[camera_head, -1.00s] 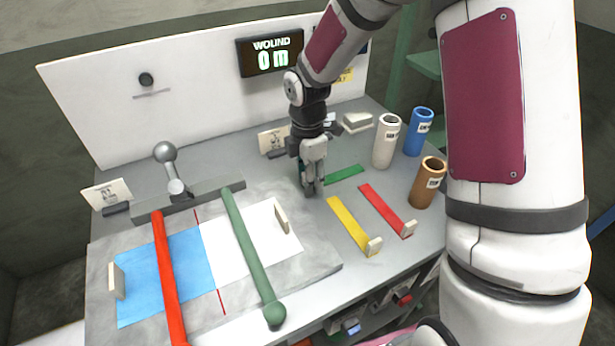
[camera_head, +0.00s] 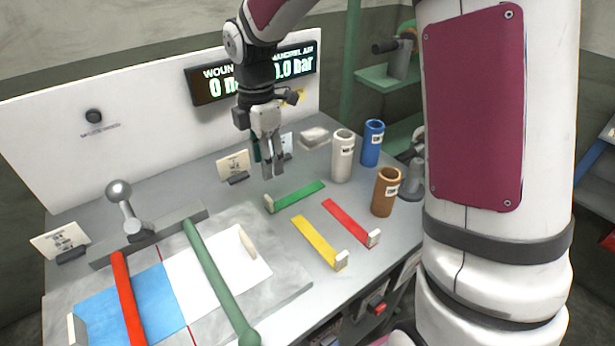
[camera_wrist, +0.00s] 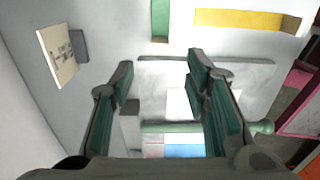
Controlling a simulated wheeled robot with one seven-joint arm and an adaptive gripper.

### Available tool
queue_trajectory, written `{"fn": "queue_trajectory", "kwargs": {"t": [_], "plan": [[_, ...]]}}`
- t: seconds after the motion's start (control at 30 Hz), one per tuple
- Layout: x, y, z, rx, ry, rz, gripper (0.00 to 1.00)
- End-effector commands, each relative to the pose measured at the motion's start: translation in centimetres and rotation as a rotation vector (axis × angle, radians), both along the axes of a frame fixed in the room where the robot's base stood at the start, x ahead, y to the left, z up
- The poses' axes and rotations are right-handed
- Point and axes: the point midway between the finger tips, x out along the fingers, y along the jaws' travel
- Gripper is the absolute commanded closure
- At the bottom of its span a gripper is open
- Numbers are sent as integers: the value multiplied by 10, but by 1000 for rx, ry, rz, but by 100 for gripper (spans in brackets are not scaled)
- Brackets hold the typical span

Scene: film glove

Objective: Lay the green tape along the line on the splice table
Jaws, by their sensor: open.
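The green tape (camera_head: 299,195) lies flat on the grey bench, left of the yellow and red strips, with a pale tab at its near end. It also shows at the top of the wrist view (camera_wrist: 160,20). My gripper (camera_head: 272,174) is open and empty, above and behind the tape's near end. Its green-padded fingers (camera_wrist: 160,65) stand apart in the wrist view. The splice table (camera_head: 270,292) is a grey slab at the front left. The red line (camera_head: 184,311) runs between its blue sheet (camera_head: 110,308) and white sheet (camera_head: 205,275).
The yellow strip (camera_head: 318,240) and red strip (camera_head: 348,220) lie nearby. White, blue and brown tubes (camera_head: 387,192) stand at the right.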

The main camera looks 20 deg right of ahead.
Motion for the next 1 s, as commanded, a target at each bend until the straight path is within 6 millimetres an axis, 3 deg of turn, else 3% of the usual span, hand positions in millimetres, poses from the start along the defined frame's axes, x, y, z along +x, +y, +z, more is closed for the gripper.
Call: {"fn": "queue_trajectory", "kwargs": {"t": [0.13,0.27,0.4,0.6,0.8,1.0], "plan": [[-12,-4,15,-19,-20,-81,57],[-41,-12,45,-48,-70,-277,57],[-84,-23,78,-55,-141,-560,57],[-150,-35,110,5,-234,-970,57],[-213,-43,121,137,-289,-1367,57],[-255,-45,116,268,-284,-1648,57]]}}
